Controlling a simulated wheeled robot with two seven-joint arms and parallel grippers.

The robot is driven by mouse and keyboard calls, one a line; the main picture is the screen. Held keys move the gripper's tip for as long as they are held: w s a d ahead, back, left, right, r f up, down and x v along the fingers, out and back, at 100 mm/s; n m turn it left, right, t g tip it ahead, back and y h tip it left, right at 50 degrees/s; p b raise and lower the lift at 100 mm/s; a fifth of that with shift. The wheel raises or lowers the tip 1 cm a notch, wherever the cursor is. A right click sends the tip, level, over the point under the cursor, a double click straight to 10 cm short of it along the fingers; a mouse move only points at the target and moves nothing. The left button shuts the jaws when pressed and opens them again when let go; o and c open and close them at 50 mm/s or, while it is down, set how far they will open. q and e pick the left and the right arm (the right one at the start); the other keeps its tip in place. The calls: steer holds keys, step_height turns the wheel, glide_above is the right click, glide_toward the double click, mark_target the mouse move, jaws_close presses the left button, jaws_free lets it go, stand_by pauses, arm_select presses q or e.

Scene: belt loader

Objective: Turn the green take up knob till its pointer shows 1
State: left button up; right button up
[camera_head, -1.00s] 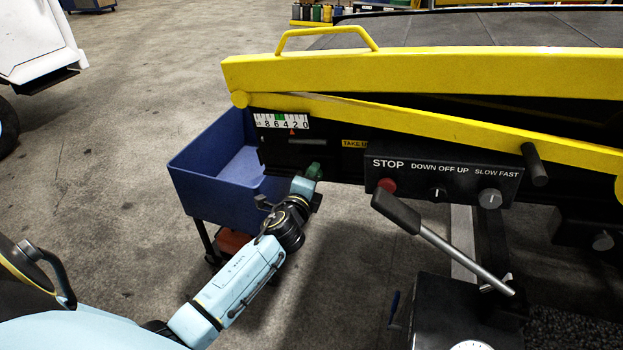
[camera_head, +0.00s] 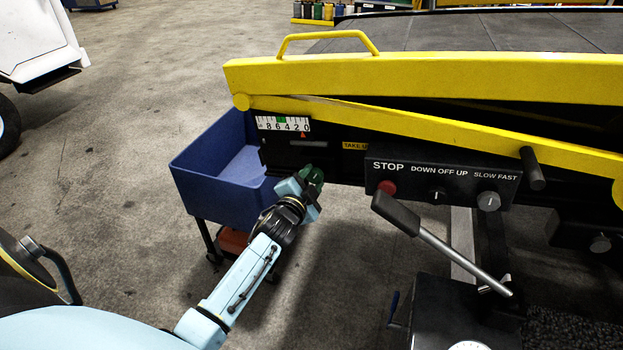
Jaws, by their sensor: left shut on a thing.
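The green take up knob (camera_head: 312,176) sits low on the black side of the belt loader, below the scale. My left gripper (camera_head: 308,186) is shut on it and partly hides it. The gripper looks rolled over, with its light blue parts tilted. My right gripper is not in view.
A black panel (camera_head: 440,180) with a red stop button (camera_head: 387,188) and two dials is right of the knob. A grey lever (camera_head: 440,243) rises below it. A blue bin (camera_head: 208,178) stands close behind my left arm. Yellow rails run above.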

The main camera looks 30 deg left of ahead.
arm_select(q)
steer(key=shift+n, duration=0.4)
steer(key=o, duration=1)
steer(key=v, duration=1.3)
steer(key=shift+s, duration=0.25)
